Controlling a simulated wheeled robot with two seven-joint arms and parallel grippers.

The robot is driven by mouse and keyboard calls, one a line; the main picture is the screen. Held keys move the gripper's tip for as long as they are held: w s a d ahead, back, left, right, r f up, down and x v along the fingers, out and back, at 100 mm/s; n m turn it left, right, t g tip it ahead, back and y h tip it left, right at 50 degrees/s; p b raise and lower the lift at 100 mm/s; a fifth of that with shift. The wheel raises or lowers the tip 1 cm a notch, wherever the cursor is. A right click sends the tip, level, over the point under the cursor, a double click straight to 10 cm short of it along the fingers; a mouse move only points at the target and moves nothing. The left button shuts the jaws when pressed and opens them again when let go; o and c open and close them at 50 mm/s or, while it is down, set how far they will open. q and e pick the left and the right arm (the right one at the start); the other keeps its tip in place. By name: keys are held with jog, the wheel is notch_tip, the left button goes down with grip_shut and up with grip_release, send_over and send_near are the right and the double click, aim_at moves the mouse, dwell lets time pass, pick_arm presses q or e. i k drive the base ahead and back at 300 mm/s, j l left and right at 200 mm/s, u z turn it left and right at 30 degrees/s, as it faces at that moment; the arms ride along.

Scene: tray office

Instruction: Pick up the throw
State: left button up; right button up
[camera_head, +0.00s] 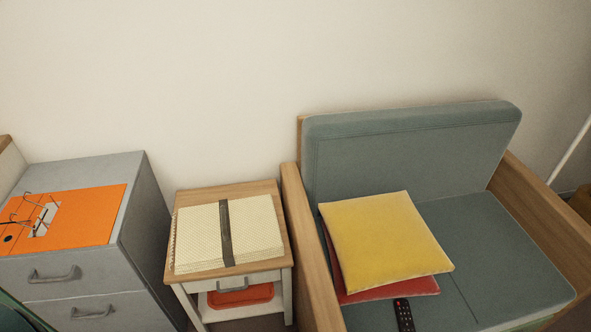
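A folded cream throw (196,240) with a fine pattern lies flat on a small wooden side table (228,189). A dark band (226,230) runs across its middle from back to front. The throw covers most of the table top, leaving a strip of wood along the back and right. Neither of my grippers shows in the head view.
A teal armchair (410,150) stands close on the right, holding yellow (385,235) and red (395,291) cushions and a remote (404,315). A red tray (240,296) sits under the table top.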

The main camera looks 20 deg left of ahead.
aim_at(225, 234)
jog(key=u, duration=1.2)
